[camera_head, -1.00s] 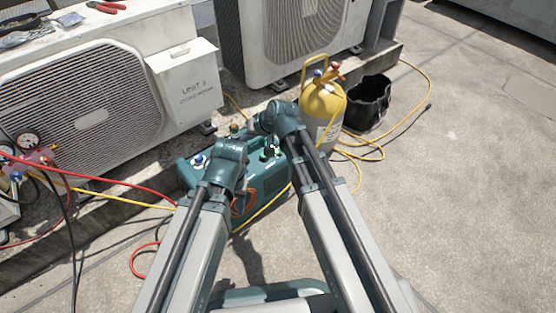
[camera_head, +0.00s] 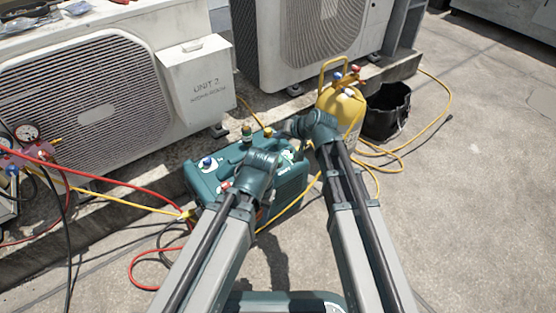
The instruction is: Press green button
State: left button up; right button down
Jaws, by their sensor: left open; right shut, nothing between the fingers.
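The teal machine (camera_head: 215,180) sits on the concrete in front of the condensers, with a blue knob (camera_head: 208,162) and a brass-and-dark fitting (camera_head: 247,133) on top. I cannot clearly make out a green button; my wrists cover the right part of its top. My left gripper (camera_head: 282,158) is open, low over the machine's right part, its fingers mostly hidden by its wrist. My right gripper (camera_head: 281,131) is shut and empty, above and beyond the left one, over the machine's far right edge. Contact with the machine cannot be told.
A yellow cylinder (camera_head: 344,110) and a black bucket (camera_head: 388,112) stand to the right. Red hose (camera_head: 140,262) and yellow hose (camera_head: 120,200) run on the left beside the gauges (camera_head: 26,133). Condensers (camera_head: 90,90) line the back.

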aim_at(279, 162)
jog(key=shift+f+b, duration=4.35)
jog(key=shift+f, duration=0.1)
jog(key=shift+f+b, duration=0.4)
jog(key=shift+r, duration=0.15)
jog(key=shift+r+p, duration=0.35)
jog(key=shift+p, duration=0.1)
notch_tip(279, 162, up, 5)
jog(key=p, duration=0.5)
